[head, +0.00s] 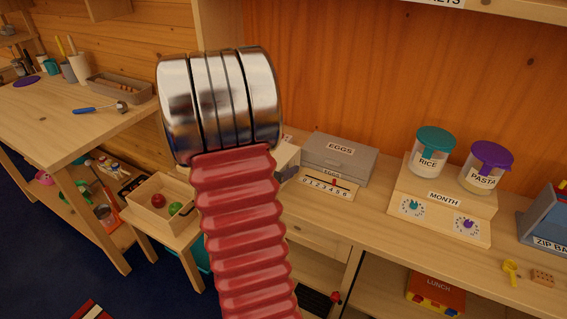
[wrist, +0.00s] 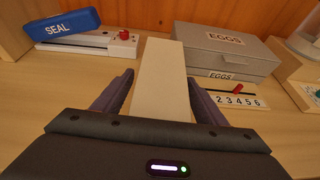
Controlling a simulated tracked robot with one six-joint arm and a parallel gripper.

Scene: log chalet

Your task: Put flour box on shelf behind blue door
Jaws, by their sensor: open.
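A plain cream box (wrist: 160,70), likely the flour box, stands on the counter in the wrist view. No label shows on the faces I see. My gripper (wrist: 160,78) is open, with one dark purple finger on each side of the box. Small gaps show between the fingers and the box, and its lower part is hidden by the gripper body. In the head view a pale box (head: 288,156) shows partly behind my red arm, which hides the gripper. I see no blue door and no shelf behind one.
A grey EGGS box (head: 340,158) and a number slider board (head: 327,184) stand right of the box. A blue SEAL device (wrist: 62,24) is at left. RICE (head: 433,151) and PASTA (head: 486,167) jars stand on a MONTH stand (head: 442,199). A shelf overhangs the counter.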

